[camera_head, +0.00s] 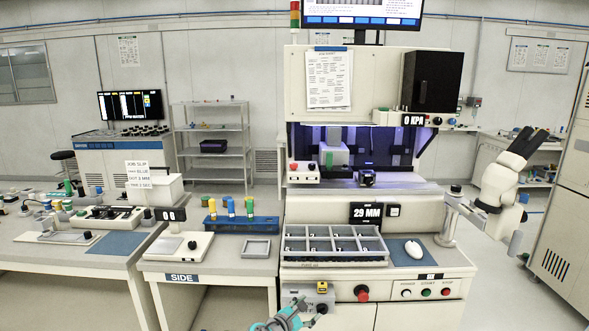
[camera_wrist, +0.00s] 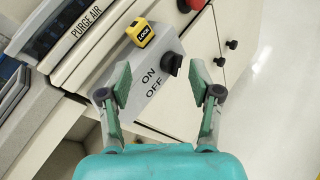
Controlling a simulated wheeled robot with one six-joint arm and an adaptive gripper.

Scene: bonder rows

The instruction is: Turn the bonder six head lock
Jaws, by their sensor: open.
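A black rotary knob (camera_wrist: 172,64) sits on a grey switch box (camera_wrist: 166,100) marked ON and OFF. A yellow block (camera_wrist: 140,33) reading LOCK is mounted on the same box. In the head view the box (camera_head: 299,291) is on the front of the bonder bench, with the yellow block (camera_head: 322,287) on top and the knob (camera_head: 321,309) at lower right. My gripper (camera_wrist: 160,84) is open, its green pads on either side of the knob's line, apart from it and holding nothing. In the head view only part of my teal gripper (camera_head: 292,315) shows at the bottom edge.
A PURGE AIR label (camera_wrist: 84,26) is on the panel beside the box. A red button (camera_head: 361,292) and smaller START and STOP buttons (camera_head: 427,292) are to the right on the front panel.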

